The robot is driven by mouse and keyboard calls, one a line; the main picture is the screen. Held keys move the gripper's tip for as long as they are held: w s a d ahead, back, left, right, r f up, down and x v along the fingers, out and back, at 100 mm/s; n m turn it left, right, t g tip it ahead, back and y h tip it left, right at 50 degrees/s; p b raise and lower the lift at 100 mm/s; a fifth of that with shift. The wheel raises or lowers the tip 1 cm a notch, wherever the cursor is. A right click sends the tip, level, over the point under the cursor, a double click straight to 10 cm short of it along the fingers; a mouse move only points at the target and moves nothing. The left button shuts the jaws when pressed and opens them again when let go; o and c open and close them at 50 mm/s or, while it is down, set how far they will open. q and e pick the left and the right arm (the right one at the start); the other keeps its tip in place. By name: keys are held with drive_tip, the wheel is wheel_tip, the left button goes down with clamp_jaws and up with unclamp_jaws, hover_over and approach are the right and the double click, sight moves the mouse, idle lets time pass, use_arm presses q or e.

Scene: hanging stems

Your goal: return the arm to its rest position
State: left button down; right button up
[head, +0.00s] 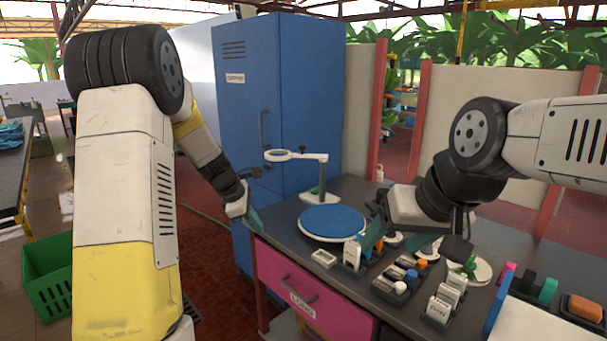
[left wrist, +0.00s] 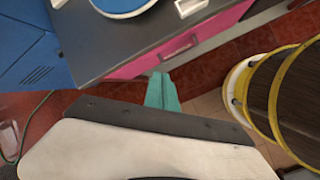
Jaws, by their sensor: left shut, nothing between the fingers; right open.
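My left arm comes down from the upper left in the head view. Its gripper (head: 254,221) has teal fingers and hangs at the table's left front corner, above the pink drawer. In the left wrist view the two teal fingers (left wrist: 162,92) are together with nothing between them, in front of the table edge and over the red floor. My right arm reaches in from the right in the head view. Its gripper (head: 393,238) is low over the table among the small items; its fingers are partly hidden, and I see nothing held in them.
The dark table (head: 276,230) carries a round blue plate (head: 332,221), a ring stand (head: 321,180), several small labelled holders (head: 439,305) and an orange block (head: 585,307). A blue cabinet (head: 300,90) stands behind. A green crate (head: 48,280) sits on the floor at left.

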use_arm(q)
drive_tip(key=s+d+r+m+t, duration=0.1)
drive_tip(key=s+r+m, duration=0.5)
drive_tip(key=s+r, duration=0.3)
drive_tip(key=s+d+r+m, duration=0.1)
drive_tip(key=s+r+m, duration=0.6)
drive_tip(key=s, duration=0.5)
drive_tip(key=s+a+m+t+y, duration=0.1)
drive_tip(key=s+m, duration=0.5)
drive_tip(key=s, duration=0.4)
drive_tip(key=shift+a+y, duration=0.3)
drive_tip(key=shift+y, duration=0.1)
